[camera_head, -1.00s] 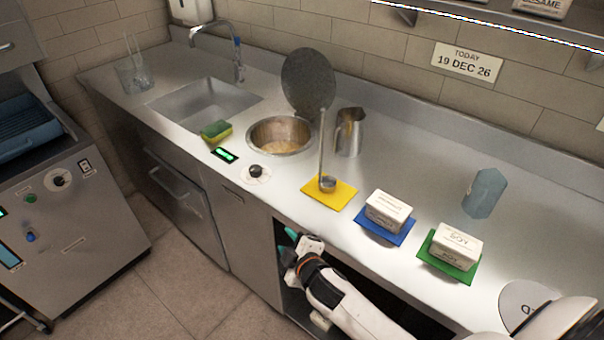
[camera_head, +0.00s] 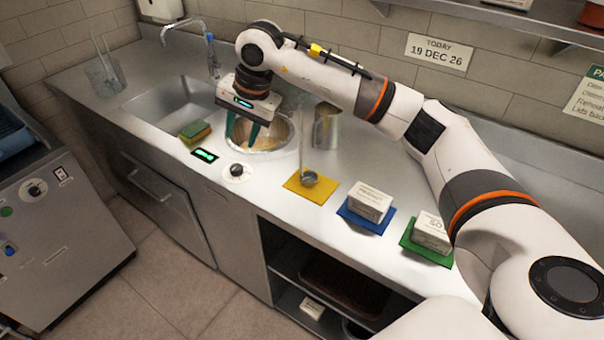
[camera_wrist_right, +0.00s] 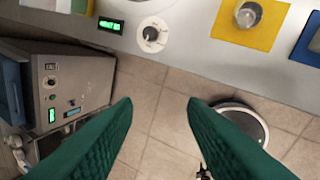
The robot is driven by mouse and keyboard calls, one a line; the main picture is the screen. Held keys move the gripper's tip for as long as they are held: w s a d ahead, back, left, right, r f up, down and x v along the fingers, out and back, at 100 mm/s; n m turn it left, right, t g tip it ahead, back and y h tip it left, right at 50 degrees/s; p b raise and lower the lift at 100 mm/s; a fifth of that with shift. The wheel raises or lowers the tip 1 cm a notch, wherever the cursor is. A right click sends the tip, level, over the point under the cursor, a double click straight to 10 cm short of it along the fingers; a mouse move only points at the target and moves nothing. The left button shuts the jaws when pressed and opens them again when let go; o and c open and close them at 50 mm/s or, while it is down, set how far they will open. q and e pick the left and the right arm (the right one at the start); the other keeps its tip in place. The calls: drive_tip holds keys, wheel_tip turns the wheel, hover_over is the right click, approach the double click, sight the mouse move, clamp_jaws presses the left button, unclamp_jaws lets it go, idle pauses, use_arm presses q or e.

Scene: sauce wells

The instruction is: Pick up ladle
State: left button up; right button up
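The ladle (camera_head: 309,179) has its small metal bowl on the yellow mat (camera_head: 297,191), with its thin handle rising upright. Its bowl also shows at the top of the right wrist view (camera_wrist_right: 247,15), on the yellow mat (camera_wrist_right: 226,32). My right gripper (camera_head: 241,132) is raised over the counter, to the left of the ladle and in front of the round well. Its teal fingers are apart, with nothing between them; they also show spread in the right wrist view (camera_wrist_right: 160,102). My left gripper is not in view.
The round well (camera_head: 272,148) holds something yellowish. A metal jug (camera_head: 327,127) stands behind the ladle. White boxes (camera_head: 370,201) sit on blue and green mats to the right. A sponge (camera_head: 195,130) and control knob (camera_head: 236,170) are at the left.

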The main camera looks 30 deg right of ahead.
sight(300, 110)
drive_tip(key=d+r+h, duration=0.5)
drive_tip(key=d+r, duration=0.2)
drive_tip(key=d, duration=0.4)
drive_tip(key=shift+h, duration=0.3)
drive_tip(key=p+x, duration=0.1)
drive_tip(key=x, duration=0.2)
drive_tip(key=d+p+x, duration=0.1)
drive_tip(key=x, duration=0.2)
drive_tip(key=shift+s+r, duration=0.15)
drive_tip(key=shift+s, duration=0.05)
drive_tip(key=shift+w+d+f+p, duration=0.1)
drive_tip(key=shift+d+f+p, duration=0.1)
drive_tip(key=shift+f+p, duration=0.35)
drive_tip(key=p+x, duration=0.2)
drive_tip(key=x, duration=0.1)
drive_tip(key=shift+w+d+f, duration=0.1)
drive_tip(key=shift+d+f, duration=0.05)
drive_tip(key=shift+d, duration=0.1)
drive_tip(key=shift+w+d+f, duration=0.1)
drive_tip(key=shift+f, duration=0.3)
drive_tip(key=shift+c, duration=0.4)
clamp_jaws()
